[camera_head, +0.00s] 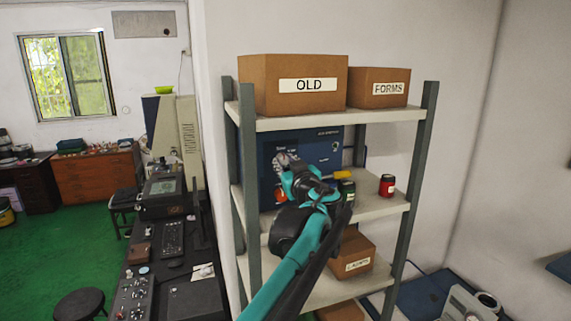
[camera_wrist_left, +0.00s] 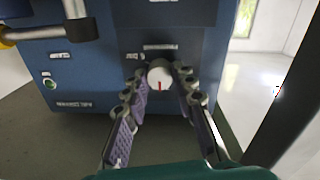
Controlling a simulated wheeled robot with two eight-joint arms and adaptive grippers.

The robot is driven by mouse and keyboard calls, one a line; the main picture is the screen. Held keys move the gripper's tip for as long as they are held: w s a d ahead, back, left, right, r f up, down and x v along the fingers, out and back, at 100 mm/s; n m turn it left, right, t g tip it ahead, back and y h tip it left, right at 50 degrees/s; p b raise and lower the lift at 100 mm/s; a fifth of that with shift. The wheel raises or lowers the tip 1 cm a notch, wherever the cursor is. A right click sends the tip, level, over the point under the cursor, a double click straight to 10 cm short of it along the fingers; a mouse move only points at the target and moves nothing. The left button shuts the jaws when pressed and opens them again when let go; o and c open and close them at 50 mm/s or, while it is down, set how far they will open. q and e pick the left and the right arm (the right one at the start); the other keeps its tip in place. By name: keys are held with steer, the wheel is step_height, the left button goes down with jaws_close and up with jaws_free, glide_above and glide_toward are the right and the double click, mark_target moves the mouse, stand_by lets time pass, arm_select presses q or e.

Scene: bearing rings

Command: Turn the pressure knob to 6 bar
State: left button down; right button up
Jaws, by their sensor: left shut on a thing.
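The blue pressure unit (camera_head: 326,147) stands on the middle shelf in the head view. Its front panel (camera_wrist_left: 75,75) fills much of the left wrist view. The white round pressure knob (camera_wrist_left: 160,73) has a red mark that points down in the left wrist view. A small "6 BAR" style label sits just left of it, too blurred to read surely. My left gripper (camera_head: 284,160) is at the panel and hides the knob in the head view. In the left wrist view its fingers (camera_wrist_left: 162,82) are shut on the knob, one on each side. My right gripper is not in view.
A green button (camera_wrist_left: 49,84) and a dark pipe fitting (camera_wrist_left: 80,24) are on the panel. A red jar (camera_head: 387,186) and a dark jar (camera_head: 347,192) stand on the shelf to the right.

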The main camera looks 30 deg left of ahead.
arm_select(q)
steer(key=shift+m, duration=0.3)
steer(key=m, duration=0.5)
steer(key=shift+b, duration=0.3)
steer(key=m, duration=0.6)
steer(key=shift+m+g, duration=0.3)
steer(key=m, duration=0.6)
steer(key=shift+r+b, duration=0.1)
steer(key=shift+b, duration=0.25)
steer(key=m, duration=0.5)
steer(key=shift+g, duration=0.3)
steer(key=c, duration=1.2)
jaws_free()
